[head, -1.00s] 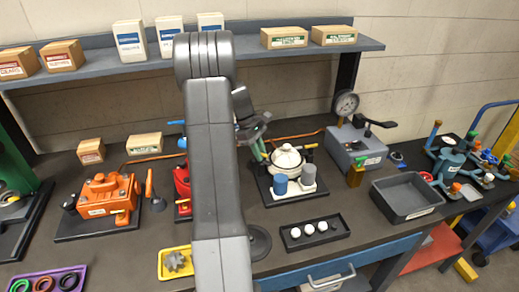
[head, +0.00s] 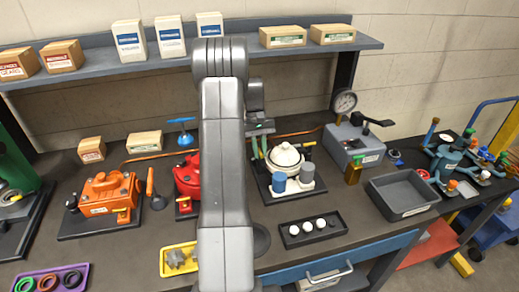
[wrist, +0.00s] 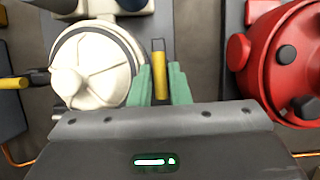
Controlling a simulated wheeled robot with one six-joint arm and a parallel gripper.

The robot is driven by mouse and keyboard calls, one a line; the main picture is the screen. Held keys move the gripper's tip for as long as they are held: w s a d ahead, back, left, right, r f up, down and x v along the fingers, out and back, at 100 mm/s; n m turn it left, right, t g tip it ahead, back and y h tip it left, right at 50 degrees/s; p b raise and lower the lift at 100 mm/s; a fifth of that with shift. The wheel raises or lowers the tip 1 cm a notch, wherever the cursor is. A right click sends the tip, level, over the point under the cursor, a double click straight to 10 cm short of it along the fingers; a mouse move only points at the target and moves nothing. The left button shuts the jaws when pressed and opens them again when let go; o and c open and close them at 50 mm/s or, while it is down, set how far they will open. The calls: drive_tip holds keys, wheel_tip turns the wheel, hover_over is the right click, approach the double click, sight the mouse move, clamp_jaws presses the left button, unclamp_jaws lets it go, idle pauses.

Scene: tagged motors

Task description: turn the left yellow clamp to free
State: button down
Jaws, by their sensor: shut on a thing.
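The white motor (head: 286,158) stands on its dark base right of my arm; its round cover also fills the left of the wrist view (wrist: 95,65). The left yellow clamp (wrist: 160,84) is beside the cover, between my gripper's green fingers (wrist: 159,85), which are shut on it. Its bar points up and down in the wrist view. In the head view my gripper (head: 257,147) is at the motor's left side, and this clamp cannot be made out there. The other yellow clamp (head: 307,145) is on the motor's right side, at the left edge of the wrist view (wrist: 14,83).
A red motor (head: 187,175) stands close to the left, partly behind my arm. A tray of white balls (head: 313,229), an empty grey bin (head: 403,195) and a gauge box (head: 352,146) are nearby.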

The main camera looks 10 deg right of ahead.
drive_tip(key=shift+m, duration=0.3)
drive_tip(key=c, duration=1.4)
unclamp_jaws()
drive_tip(key=shift+o, duration=0.2)
drive_tip(key=shift+w+r+b, duration=0.2)
drive_tip(key=shift+r+b, duration=0.05)
drive_tip(key=shift+b, duration=0.05)
drive_tip(key=shift+b+v, duration=0.65)
drive_tip(key=shift+v, duration=0.55)
drive_tip(key=w+b, duration=0.1)
drive_tip(key=w, duration=1.1)
